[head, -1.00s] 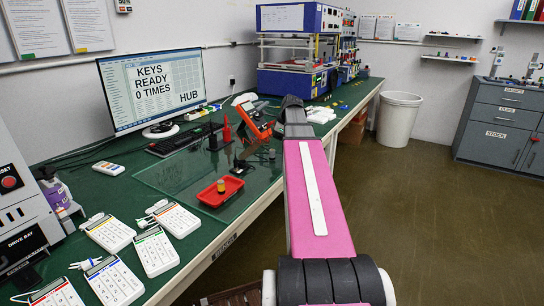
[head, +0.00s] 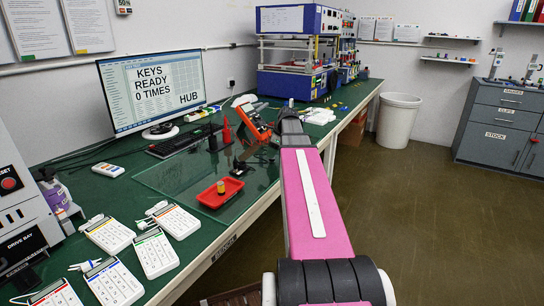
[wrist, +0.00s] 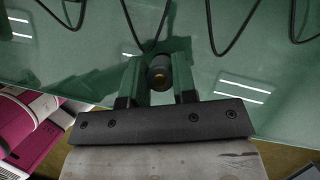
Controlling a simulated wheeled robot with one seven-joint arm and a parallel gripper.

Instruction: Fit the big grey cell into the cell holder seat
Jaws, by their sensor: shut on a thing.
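My gripper (wrist: 158,80) is shut on the big grey cell (wrist: 158,72), which shows as a dark, short cylinder with a brownish ring at its end. The cell sits between both fingertips in the wrist view, over the green glass mat. In the head view my arm covers part of the bench, and the gripper and held cell are too small and dark to make out for sure. I cannot pick out the cell holder seat for certain in either view.
A red tray (head: 208,200) with a small yellow piece (head: 221,187) stands on the glass mat (head: 165,180). Several keypads (head: 155,254) lie at the front left. An orange device (head: 252,122) and a red cone (head: 227,132) stand behind. Black cables (wrist: 230,35) cross the wrist view.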

